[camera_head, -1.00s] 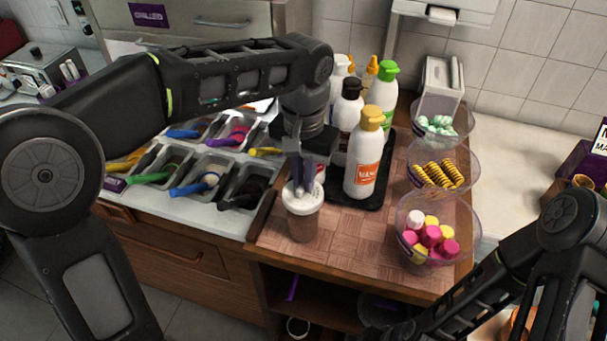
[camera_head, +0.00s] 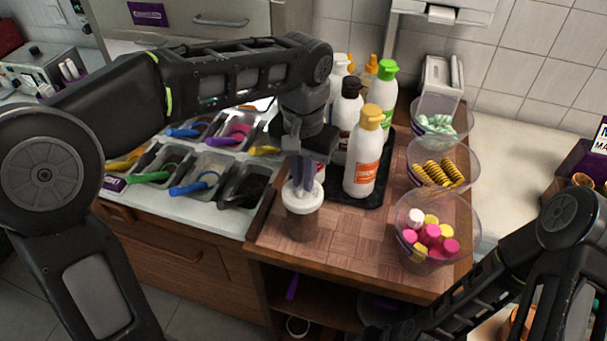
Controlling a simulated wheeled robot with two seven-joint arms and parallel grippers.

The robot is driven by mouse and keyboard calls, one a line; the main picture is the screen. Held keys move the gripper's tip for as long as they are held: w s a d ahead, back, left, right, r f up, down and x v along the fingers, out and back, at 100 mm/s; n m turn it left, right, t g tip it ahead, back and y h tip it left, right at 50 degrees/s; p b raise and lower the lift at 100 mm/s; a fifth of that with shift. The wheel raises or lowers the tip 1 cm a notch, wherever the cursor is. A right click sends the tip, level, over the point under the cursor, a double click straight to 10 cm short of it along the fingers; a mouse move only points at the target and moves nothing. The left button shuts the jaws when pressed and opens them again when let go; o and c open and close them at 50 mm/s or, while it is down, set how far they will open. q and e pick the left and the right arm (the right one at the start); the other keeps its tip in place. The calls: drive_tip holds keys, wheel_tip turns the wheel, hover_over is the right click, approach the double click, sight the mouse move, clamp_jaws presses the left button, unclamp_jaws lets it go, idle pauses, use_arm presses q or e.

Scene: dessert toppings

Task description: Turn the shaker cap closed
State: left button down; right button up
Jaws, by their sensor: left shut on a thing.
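The shaker (camera_head: 302,222) stands upright near the front left of the wooden counter, with a clear body and brown contents. Its white cap (camera_head: 292,202) is on top. My left gripper (camera_head: 303,188) points straight down onto the cap, its fingers shut on the raised middle part of it. The fingers hide part of the cap, and I cannot tell how far it is turned. My right arm shows at the lower right, but its gripper fingers cannot be made out at the bottom edge.
A black tray (camera_head: 352,196) with several sauce bottles, including a yellow-capped one (camera_head: 366,150), stands just right of the shaker. Clear bowls (camera_head: 402,228) line the counter's right side. Topping bins (camera_head: 240,200) with scoops lie to the left. The counter's front middle is clear.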

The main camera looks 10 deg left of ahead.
use_arm(q)
drive_tip(key=c, duration=1.5)
unclamp_jaws()
drive_tip(key=shift+r, duration=0.15)
drive_tip(key=shift+r, duration=0.3)
wheel_tip(320, 180, up, 6)
drive_tip(key=p, duration=0.2)
drive_tip(key=shift+p, duration=0.3)
drive_tip(key=shift+r+p, duration=0.55)
drive_tip(key=shift+p, duration=0.05)
drive_tip(key=shift+f, duration=0.1)
